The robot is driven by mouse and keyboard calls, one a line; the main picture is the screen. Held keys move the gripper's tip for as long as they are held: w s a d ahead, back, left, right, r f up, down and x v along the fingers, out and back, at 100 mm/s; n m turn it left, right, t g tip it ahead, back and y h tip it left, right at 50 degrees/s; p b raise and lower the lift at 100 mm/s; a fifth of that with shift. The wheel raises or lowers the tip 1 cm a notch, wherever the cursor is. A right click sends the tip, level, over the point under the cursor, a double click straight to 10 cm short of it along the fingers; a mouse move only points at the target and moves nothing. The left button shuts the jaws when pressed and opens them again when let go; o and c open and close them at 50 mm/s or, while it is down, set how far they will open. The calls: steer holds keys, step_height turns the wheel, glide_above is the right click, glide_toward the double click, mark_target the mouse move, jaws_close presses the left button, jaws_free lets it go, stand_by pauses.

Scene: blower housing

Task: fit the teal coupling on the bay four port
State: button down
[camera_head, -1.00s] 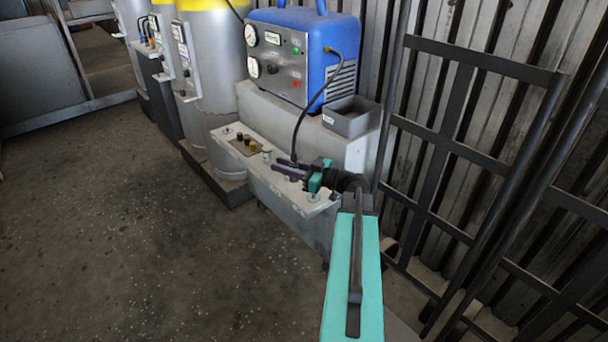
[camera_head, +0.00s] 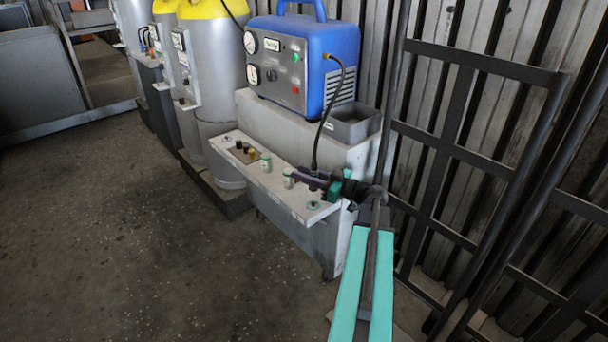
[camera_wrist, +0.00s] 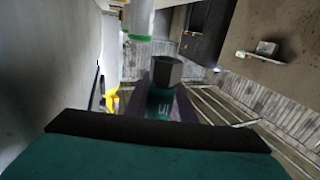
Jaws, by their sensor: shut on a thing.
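My gripper (camera_head: 306,179), with purple fingers, is over the front ledge of the grey bench. It is shut on the coupling, which is mostly hidden by the fingers in the head view. In the wrist view the teal coupling (camera_wrist: 159,101) shows between the fingers, with a dark grey end (camera_wrist: 167,70). A black hose (camera_head: 319,135) runs from the blue machine down to the gripper. A low port with a green ring (camera_head: 313,205) is on the ledge just below the gripper, apart from it. Bay numbers are too small to read.
The blue machine (camera_head: 300,62) and a grey open bin (camera_head: 352,120) sit above. A dark metal rack (camera_head: 480,150) is close on the right. Floor at left is clear.

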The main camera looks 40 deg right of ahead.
steer(key=shift+f+b, duration=2.15)
steer(key=shift+b, duration=0.25)
steer(key=shift+r, duration=0.2)
steer(key=shift+f+p, duration=0.7)
steer(key=shift+f, duration=0.75)
steer(key=c, duration=1.4)
jaws_free()
steer(key=shift+c, duration=0.2)
steer(key=p+v, duration=0.2)
steer(key=v, duration=1.1)
steer(key=shift+s, duration=0.35)
